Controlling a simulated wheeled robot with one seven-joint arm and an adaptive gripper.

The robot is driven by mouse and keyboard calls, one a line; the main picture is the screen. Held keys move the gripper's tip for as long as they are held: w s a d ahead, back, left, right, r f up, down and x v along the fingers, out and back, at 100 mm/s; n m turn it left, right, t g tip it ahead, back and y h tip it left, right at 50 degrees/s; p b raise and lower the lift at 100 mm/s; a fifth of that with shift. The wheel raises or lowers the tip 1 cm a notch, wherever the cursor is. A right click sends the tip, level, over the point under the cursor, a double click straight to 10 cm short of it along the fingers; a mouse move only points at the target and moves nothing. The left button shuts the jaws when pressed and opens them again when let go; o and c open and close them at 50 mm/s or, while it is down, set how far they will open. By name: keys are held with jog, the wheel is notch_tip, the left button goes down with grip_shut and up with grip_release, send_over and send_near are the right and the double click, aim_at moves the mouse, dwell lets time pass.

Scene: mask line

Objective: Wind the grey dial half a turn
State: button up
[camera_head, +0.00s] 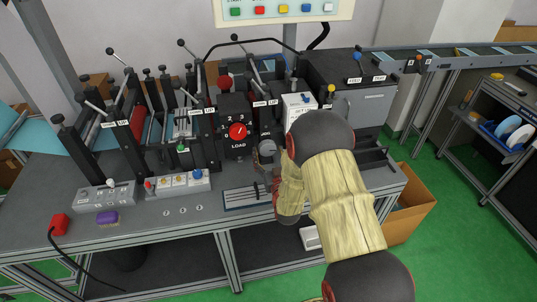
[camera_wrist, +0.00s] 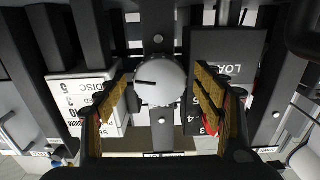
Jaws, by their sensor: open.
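The grey dial (camera_head: 267,147) sits on a dark upright post right of the red LOAD dial in the head view. In the wrist view the grey dial (camera_wrist: 161,80) is round and pale, with a dark pointer mark towards the left. My gripper (camera_wrist: 158,88) is open, with one tan-padded finger on each side of the dial and visible gaps between. It holds nothing. In the head view my arm hides much of the gripper and the area just right of the dial.
The red dial (camera_head: 237,132) on the black LOAD panel stands close beside the grey one. A white labelled box (camera_head: 299,104) is on the other side. Upright frames with levers (camera_head: 200,135) crowd the left.

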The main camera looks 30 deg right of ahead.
jog(key=c, duration=0.3)
jog(key=c, duration=0.8)
jog(key=shift+c, duration=0.3)
jog(key=shift+m+b, duration=0.3)
jog(key=shift+m, duration=0.1)
jog(key=m+b, duration=0.2)
jog(key=shift+m, duration=0.4)
jog(key=m+b, duration=0.3)
jog(key=m, duration=0.1)
jog(key=shift+a+m, duration=0.15)
jog(key=shift+m, duration=0.15)
jog(key=m+b, duration=0.2)
jog(key=m, duration=0.1)
jog(key=shift+m, duration=0.3)
jog(key=shift+r+m+b, duration=0.15)
jog(key=shift+m+b, duration=0.8)
jog(key=shift+m, duration=0.95)
